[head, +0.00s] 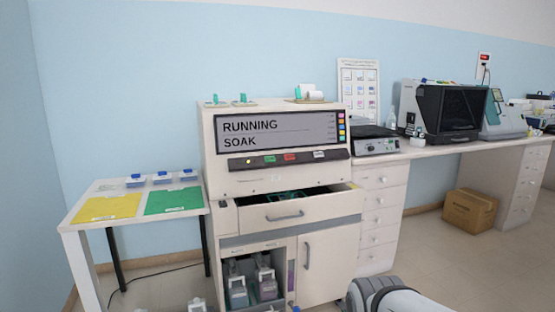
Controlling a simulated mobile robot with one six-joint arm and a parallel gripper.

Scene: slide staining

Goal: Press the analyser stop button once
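The analyser (212,170) is a white cabinet in the middle of the head view, against the blue wall. Its screen (270,133) reads "RUNNING" and "SOAK". A dark control strip (340,154) below the screen carries a lit yellow lamp, a green button (270,159), a red button (291,157) and a white button (319,154). The red one looks like the stop button, but its label is too small to read. My gripper is not in view; only a grey-white part of my arm shows at the bottom edge, right of the analyser.
The analyser's drawer (286,214) is partly open below the strip. A side table (85,235) with a yellow mat (108,207) and a green mat (174,201) stands left. A bench (465,147) with instruments runs right. A cardboard box (470,209) sits on the floor.

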